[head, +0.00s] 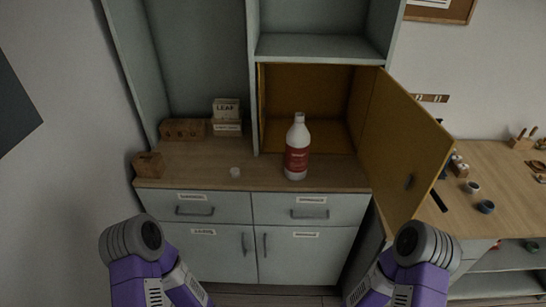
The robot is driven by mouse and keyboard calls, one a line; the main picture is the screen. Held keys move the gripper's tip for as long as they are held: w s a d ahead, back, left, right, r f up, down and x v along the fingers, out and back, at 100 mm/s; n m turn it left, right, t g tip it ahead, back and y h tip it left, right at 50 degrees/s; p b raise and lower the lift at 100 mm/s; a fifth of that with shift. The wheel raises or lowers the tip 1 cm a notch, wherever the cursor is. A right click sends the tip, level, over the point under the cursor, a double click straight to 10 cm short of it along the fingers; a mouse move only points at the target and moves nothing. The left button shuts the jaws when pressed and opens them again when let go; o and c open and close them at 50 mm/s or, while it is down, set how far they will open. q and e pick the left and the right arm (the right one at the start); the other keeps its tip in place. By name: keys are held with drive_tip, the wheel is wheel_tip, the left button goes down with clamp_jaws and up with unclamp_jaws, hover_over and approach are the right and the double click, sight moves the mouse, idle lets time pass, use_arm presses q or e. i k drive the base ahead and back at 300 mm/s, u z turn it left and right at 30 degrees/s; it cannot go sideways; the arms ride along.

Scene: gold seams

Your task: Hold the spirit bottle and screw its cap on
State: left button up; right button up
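The spirit bottle (297,148) is white with a red label and stands upright on the wooden counter, in front of the open yellow-lined compartment. Its narrow neck points up. A small white cap (235,172) lies on the counter to the left of the bottle, apart from it. My left and right arms come in at the bottom of the head view, well short of the counter. Neither gripper's fingers show in this view. Nothing is seen touching the bottle or the cap.
A yellow door (405,145) stands open to the right of the bottle. Wooden boxes (183,129) and a LEAF box (226,108) stand at the back left, another wooden box (149,165) at the left edge. The counter (200,172) around the cap is clear. A side bench (490,180) holds small jars.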

sight(298, 138)
drive_tip(key=u, duration=3.15)
drive_tip(key=k, duration=1.05)
drive_tip(key=z, duration=1.5)
drive_tip(key=i, duration=1)
